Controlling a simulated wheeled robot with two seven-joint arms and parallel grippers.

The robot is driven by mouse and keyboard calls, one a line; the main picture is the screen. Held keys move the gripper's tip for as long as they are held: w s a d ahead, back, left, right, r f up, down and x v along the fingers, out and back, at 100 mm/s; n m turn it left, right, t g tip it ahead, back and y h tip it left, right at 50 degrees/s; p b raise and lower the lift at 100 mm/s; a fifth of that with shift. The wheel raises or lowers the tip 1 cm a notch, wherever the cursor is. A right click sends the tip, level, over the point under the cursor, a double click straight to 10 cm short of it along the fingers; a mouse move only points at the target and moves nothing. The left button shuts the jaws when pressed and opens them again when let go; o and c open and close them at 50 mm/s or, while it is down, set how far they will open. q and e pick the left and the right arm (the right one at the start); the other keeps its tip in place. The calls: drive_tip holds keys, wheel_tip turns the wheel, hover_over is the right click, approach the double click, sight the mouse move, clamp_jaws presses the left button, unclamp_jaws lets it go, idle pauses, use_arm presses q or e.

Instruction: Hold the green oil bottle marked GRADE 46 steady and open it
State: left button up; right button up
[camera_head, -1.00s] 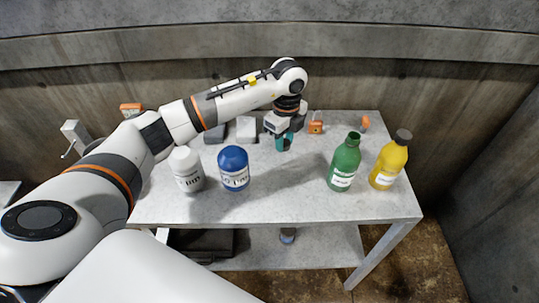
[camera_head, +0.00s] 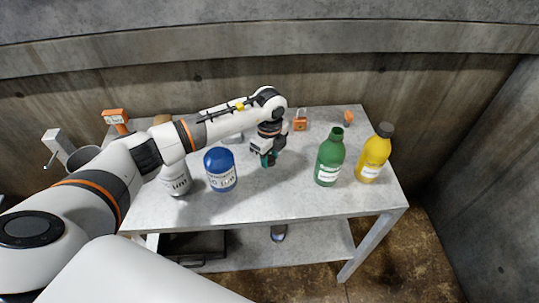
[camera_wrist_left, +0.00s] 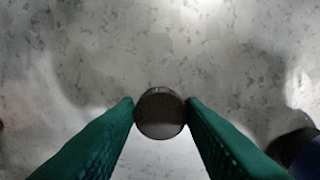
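The green bottle (camera_head: 328,160) stands upright at the right of the table in the head view. Its neck shows a dark open top with no cap on it, and its white label is too small to read. My left gripper (camera_head: 267,160) is left of the bottle, low over the table and apart from it. In the left wrist view its green fingers (camera_wrist_left: 160,112) press on both sides of a round dark cap (camera_wrist_left: 160,114). The cap is hidden in the head view. My right gripper is in neither view.
A yellow bottle (camera_head: 373,155) with a dark cap stands just right of the green one. A blue container (camera_head: 220,171) and a white one (camera_head: 177,183) stand left of my gripper. An orange padlock (camera_head: 300,122) lies behind. The table's front middle (camera_head: 270,200) is clear.

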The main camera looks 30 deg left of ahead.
sight(269, 159)
use_arm(q)
drive_tip(key=shift+o, duration=1.3)
drive_tip(key=shift+r, duration=0.25)
wheel_tip(269, 159, up, 12)
drive_tip(key=shift+b, duration=0.3)
drive_tip(key=shift+s+f, duration=0.1)
drive_tip(key=shift+f, duration=0.05)
